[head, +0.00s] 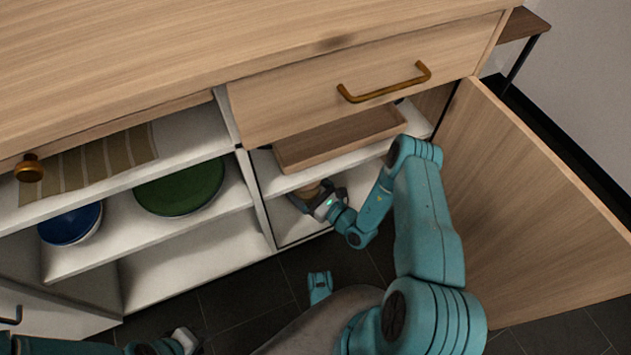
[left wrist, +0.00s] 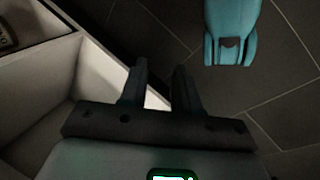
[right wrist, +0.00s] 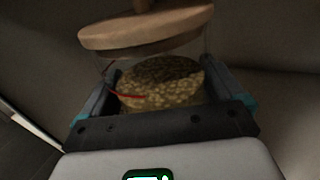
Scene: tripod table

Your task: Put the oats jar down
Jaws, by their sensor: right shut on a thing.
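The oats jar (right wrist: 160,82) is clear glass with a pale wooden lid, a red line on its side and oats inside. My right gripper (right wrist: 160,95) is shut on it, one finger on each side. In the head view the right gripper (head: 322,199) is inside the right cabinet bay, below the upper shelf. Only a small part of the jar (head: 308,189) shows there. I cannot tell whether its base touches the bay floor. My left gripper (head: 188,340) is low at the left, outside the cabinet; its fingers (left wrist: 160,85) are apart and empty.
A wooden tray (head: 340,138) lies on the shelf above the jar. The open door (head: 540,210) stands to the right. A green plate (head: 180,187) and a blue bowl (head: 70,225) are on the left shelf. A drawer (head: 365,75) is above the bay.

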